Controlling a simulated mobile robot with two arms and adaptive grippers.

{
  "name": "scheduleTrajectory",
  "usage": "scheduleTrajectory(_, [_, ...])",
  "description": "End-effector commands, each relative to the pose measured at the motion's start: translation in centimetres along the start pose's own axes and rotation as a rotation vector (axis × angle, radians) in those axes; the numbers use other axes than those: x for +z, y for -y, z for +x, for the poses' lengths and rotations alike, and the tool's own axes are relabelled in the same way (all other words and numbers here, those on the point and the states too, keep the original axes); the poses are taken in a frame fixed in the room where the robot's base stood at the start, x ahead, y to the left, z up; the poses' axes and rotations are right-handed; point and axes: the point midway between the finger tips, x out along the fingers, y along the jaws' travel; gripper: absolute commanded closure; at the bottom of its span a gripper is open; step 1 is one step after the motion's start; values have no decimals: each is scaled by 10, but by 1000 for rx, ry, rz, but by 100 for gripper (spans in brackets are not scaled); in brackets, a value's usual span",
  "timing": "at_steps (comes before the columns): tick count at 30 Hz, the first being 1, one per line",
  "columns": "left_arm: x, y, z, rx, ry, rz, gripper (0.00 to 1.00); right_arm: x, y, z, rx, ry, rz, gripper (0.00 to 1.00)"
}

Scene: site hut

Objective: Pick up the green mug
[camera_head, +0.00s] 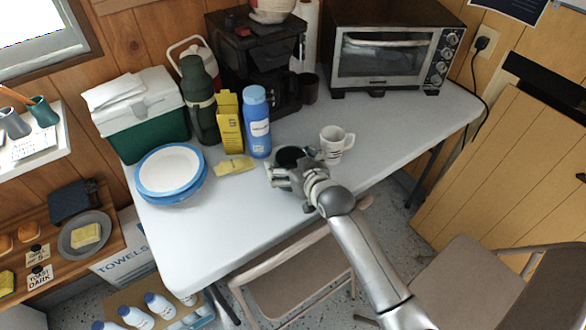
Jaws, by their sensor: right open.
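My right gripper (286,168) is open, low over the front middle of the white table. A dark round shape (288,155), perhaps the rim of a mug, shows at its fingers; the gripper covers most of it, and I cannot tell if it is green. A white mug (333,146) with dark marks stands just right of the gripper, apart from the fingers. A small green cup (43,112) with a pencil in it stands on the white shelf at the far left. My left gripper is not in view.
On the table (400,135) a blue bottle (257,122), a yellow box (229,124), a yellow packet (234,165) and stacked plates (170,170) lie left of the gripper. A coffee maker (262,60) and toaster oven (385,55) stand behind. The right side is clear; chairs stand in front.

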Motion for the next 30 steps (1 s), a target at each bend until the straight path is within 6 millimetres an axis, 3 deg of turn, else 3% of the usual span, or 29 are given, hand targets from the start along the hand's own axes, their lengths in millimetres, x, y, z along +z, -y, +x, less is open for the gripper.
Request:
scheduleTrajectory(6, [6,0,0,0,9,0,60,0,0,0,0,0,0,3])
scheduleTrajectory(17, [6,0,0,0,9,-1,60,-1,0,0,0,-2,0,47])
scheduleTrajectory(26, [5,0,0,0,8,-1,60,-2,0,-1,0,0,0,47])
scheduleTrajectory(30, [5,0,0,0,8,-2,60,-13,0,-5,0,-4,0,47])
